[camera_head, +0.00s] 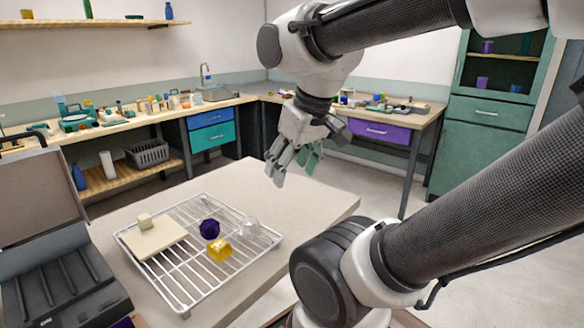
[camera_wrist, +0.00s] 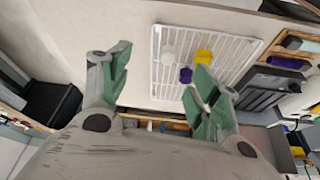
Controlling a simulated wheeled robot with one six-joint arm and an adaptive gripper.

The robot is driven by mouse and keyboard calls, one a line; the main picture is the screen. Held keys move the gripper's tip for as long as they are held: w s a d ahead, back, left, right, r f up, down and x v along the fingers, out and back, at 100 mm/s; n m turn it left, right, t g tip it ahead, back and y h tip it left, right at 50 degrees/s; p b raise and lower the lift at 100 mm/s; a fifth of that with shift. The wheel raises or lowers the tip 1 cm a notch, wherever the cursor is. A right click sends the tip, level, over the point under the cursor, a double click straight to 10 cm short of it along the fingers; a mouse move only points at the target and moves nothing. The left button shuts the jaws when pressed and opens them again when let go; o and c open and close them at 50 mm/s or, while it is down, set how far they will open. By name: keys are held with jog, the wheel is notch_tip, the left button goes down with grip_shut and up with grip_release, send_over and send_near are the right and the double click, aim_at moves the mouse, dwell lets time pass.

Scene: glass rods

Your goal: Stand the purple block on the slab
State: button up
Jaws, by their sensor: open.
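The purple block (camera_head: 209,229) rests on the wire rack, right of the slab. It also shows in the wrist view (camera_wrist: 185,75), close beside my right-hand finger. The slab (camera_head: 158,240) is a flat cream board lying on the left part of the rack. A small beige block (camera_head: 145,220) sits at its back left. I cannot make out the slab in the wrist view. My gripper (camera_head: 291,173) is open and empty, raised above the back right part of the table, apart from the blocks. Its two spread fingers show in the wrist view (camera_wrist: 160,70).
A yellow block (camera_head: 219,250) and a clear glass piece (camera_head: 249,229) stand on the wire rack (camera_head: 181,302) near the purple block. A grey open case (camera_head: 60,270) is left of the rack. The table (camera_head: 318,202) is bare to the right and behind.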

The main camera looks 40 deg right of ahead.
aim_at(209, 223)
jog(key=w+a+f+m+g, duration=0.1)
jog(key=w+f, duration=0.2)
jog(key=w, duration=0.1)
jog(key=w+a+f+m+g+y, duration=0.1)
jog(key=w+f+m+g, duration=0.1)
jog(key=w+f, duration=0.2)
jog(key=w+a+f+m+g+y, duration=0.1)
jog(key=w+f+m+g, duration=0.1)
jog(key=w+f, duration=0.1)
jog(key=shift+w+a+f, duration=0.35)
jog(key=shift+w, duration=0.1)
jog(key=w+f+m, duration=0.1)
jog(key=w+a+f+m+y, duration=0.1)
jog(key=w+m, duration=0.1)
jog(key=w+a+f+m, duration=0.1)
jog(key=shift+w+a+g, duration=0.1)
jog(key=shift+w+g, duration=0.1)
jog(key=shift+g, duration=0.2)
jog(key=w+a+f+m, duration=0.1)
jog(key=a+f+m, duration=0.1)
jog(key=w+a+f+m+y, duration=0.1)
jog(key=a+f+m, duration=0.3)
jog(key=shift+w+a+m+t, duration=0.1)
jog(key=shift+w+m+t, duration=0.2)
jog(key=shift+w+t, duration=0.1)
jog(key=shift+c, duration=0.4)
